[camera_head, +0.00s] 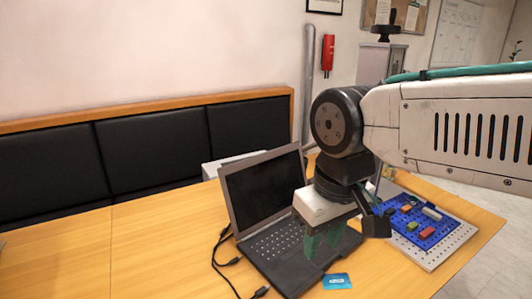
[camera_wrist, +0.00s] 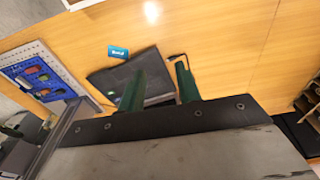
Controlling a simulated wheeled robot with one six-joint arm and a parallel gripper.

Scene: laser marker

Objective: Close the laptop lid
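The dark laptop stands open on the wooden table in the head view, its black screen lid (camera_head: 262,190) raised steeply with a grey frame. Its keyboard base (camera_head: 283,262) lies flat on the table. My gripper (camera_head: 322,243) hangs over the right part of the base, in front of the lid, with green fingers pointing down. The fingers are apart with nothing seen between them. They hide part of the keyboard. In the wrist view, part of the dark base (camera_wrist: 110,80) shows beyond the spread fingers (camera_wrist: 160,68). I cannot tell whether a finger touches the laptop.
A blue card (camera_head: 337,281) lies in front of the base. A white pegboard with a blue tray (camera_head: 408,218) of colored blocks is at right. A black cable (camera_head: 222,262) runs left of the laptop. The table (camera_head: 150,255) is clear farther left, before black padded backrests (camera_head: 150,150).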

